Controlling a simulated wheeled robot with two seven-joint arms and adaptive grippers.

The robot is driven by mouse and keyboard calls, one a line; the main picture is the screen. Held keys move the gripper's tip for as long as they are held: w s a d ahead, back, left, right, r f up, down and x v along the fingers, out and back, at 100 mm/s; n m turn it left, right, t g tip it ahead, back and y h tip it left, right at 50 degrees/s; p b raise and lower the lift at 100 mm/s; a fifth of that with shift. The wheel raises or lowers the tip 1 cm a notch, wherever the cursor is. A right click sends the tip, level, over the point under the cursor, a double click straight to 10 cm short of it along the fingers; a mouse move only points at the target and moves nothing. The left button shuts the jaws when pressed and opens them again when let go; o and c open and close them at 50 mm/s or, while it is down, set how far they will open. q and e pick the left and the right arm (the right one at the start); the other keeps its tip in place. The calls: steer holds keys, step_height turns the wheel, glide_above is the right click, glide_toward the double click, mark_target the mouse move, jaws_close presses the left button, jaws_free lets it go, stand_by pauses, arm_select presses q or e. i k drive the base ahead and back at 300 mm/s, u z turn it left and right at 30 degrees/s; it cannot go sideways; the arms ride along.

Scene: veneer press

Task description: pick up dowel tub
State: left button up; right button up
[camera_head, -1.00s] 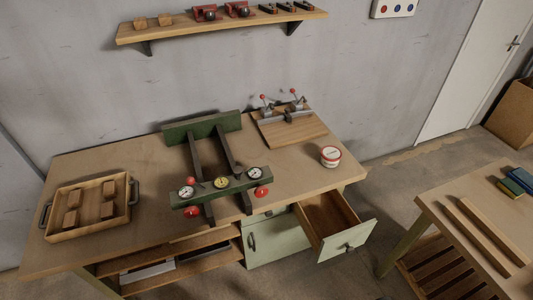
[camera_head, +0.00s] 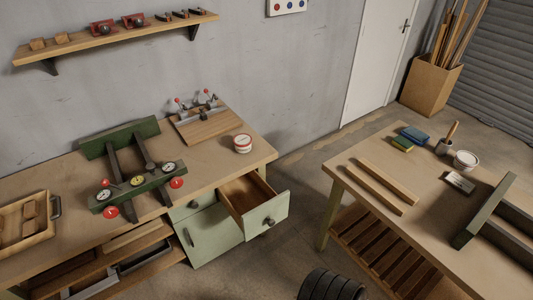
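A small round white tub with red bands (camera_head: 243,143) stands upright on the long workbench, near its right end. It is the likeliest dowel tub, but its label is too small to read. Another round whitish tub (camera_head: 466,160) stands on the right-hand table, beside a small pot with a wooden handle sticking out (camera_head: 444,147). Neither of my grippers is in view, and nothing touches either tub.
The green press frame (camera_head: 137,180) and a wooden board with red-knobbed clamps (camera_head: 206,125) stand left of the banded tub. An open drawer (camera_head: 266,217) juts out below it. Floor separates the workbench from the right-hand table (camera_head: 350,165), which holds wood strips (camera_head: 387,185).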

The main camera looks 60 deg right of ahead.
mark_target(241, 150)
steer(key=k, duration=0.2)
steer(key=z, duration=0.9)
